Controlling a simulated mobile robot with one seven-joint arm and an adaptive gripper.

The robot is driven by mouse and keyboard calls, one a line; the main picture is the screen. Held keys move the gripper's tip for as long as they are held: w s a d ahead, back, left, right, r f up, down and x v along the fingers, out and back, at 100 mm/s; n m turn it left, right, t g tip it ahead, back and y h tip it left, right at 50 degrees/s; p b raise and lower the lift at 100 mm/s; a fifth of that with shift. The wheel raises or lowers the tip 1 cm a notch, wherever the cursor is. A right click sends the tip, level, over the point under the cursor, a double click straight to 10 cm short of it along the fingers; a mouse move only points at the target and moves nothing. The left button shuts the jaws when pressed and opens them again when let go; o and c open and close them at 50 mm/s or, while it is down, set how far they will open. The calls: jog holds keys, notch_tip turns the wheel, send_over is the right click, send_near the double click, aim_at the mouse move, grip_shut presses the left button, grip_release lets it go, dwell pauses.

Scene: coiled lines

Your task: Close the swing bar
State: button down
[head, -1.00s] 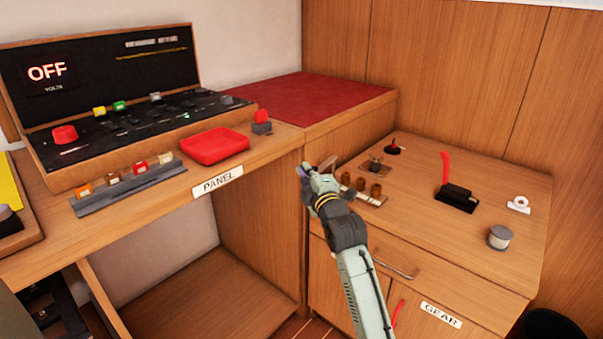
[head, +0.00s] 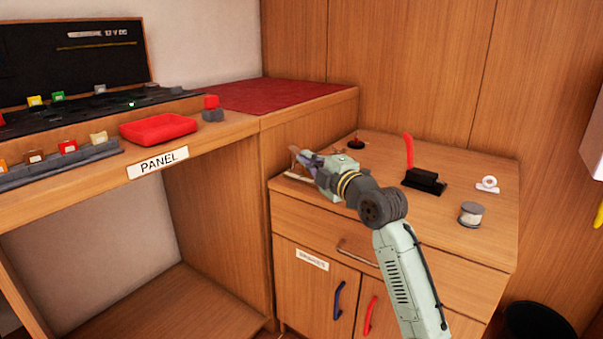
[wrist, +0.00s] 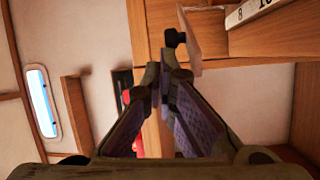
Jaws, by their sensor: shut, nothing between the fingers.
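My gripper (head: 301,158) is shut and empty, over the left edge of the gear counter (head: 460,170), pointing left. In the wrist view its fingertips (wrist: 161,75) meet. A thin tan plate (wrist: 193,40) with a black knob (wrist: 175,38) stands just beyond the fingertips; it may be the swing bar, but I cannot tell for sure. In the head view a small brown piece (head: 296,150) shows at the fingertips, and a pale strip (head: 297,177) lies below them. My gripper hides most of the peg rack there. I cannot tell whether the fingers touch the plate.
The panel desk with a red tray (head: 158,130) is on the left. A red-topped box (head: 285,95) stands behind. On the counter, a black base with a red lever (head: 408,150), a grey can (head: 470,214) and a white roll (head: 487,184) stand to the right of my arm.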

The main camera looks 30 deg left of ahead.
jog(key=shift+w+d+b, duration=0.45)
jog(key=shift+w+d, duration=0.1)
jog(key=shift+w, duration=0.5)
jog(key=shift+w+d+b, duration=0.5)
jog(key=shift+w+d, duration=0.1)
jog(key=shift+w, duration=0.45)
jog(key=shift+w+d+b, duration=0.45)
jog(key=shift+w+d, duration=0.1)
jog(key=shift+w, duration=0.5)
jog(key=shift+s, duration=0.1)
